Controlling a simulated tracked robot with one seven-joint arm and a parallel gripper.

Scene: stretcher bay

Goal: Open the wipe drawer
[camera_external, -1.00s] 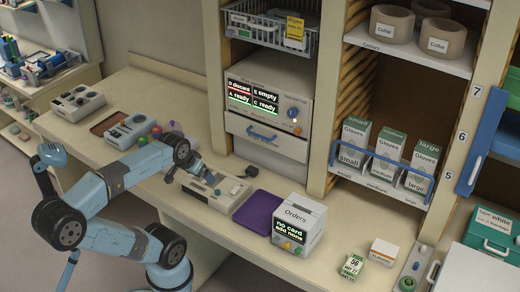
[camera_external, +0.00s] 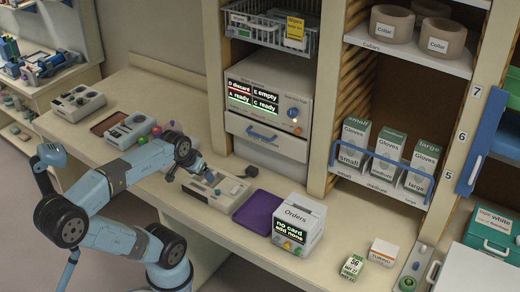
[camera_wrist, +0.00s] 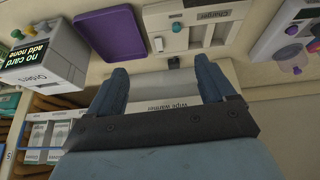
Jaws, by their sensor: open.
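The wipe drawer (camera_external: 285,148) is a pale front with a blue bar handle (camera_external: 262,135), low in the cabinet unit under a lit display panel. It looks shut. My gripper (camera_external: 190,168) is left of the drawer and apart from it, over the counter by the grey charger (camera_external: 212,194). In the wrist view my gripper (camera_wrist: 162,76) has its two blue fingers spread wide with nothing held. A pale unit labelled "Wipe warmer" (camera_wrist: 180,103) shows between and behind the fingers, partly hidden by the gripper's bar. The blue handle cannot be made out there.
A grey device with coloured knobs (camera_external: 130,129) is to the left. Glove boxes (camera_external: 384,158) fill the shelf right of the drawer. The counter directly before the drawer is mostly clear.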

